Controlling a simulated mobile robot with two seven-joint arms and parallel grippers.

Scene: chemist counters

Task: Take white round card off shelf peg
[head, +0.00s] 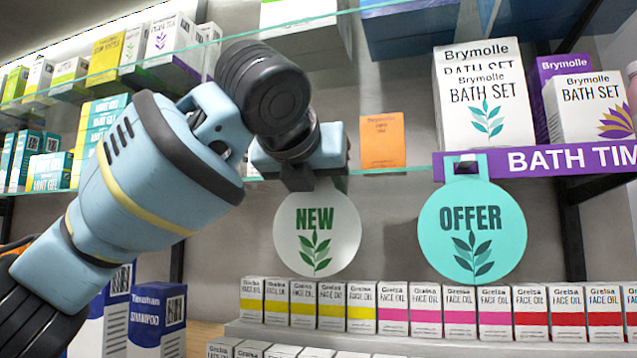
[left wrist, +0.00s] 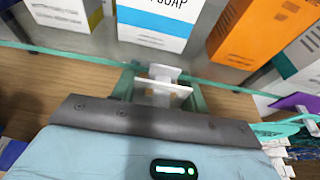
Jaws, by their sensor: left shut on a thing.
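The white round card (head: 317,240) reads NEW with a green leaf and hangs below the glass shelf edge in the head view. My left gripper (head: 298,180) is at its top edge, shut on it; the gripper hides the card's upper tab and the peg there. In the left wrist view a small white piece (left wrist: 165,90), likely the card's tab, sits between the fingers, close to the glass shelf edge. I cannot tell whether the card is still on the peg. My right gripper is not in view.
A teal OFFER card (head: 472,235) hangs to the right from a purple shelf strip (head: 560,160). A row of face oil boxes (head: 395,305) stands below. An orange box (head: 382,139) and Bath Set boxes (head: 487,108) stand on the glass shelf.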

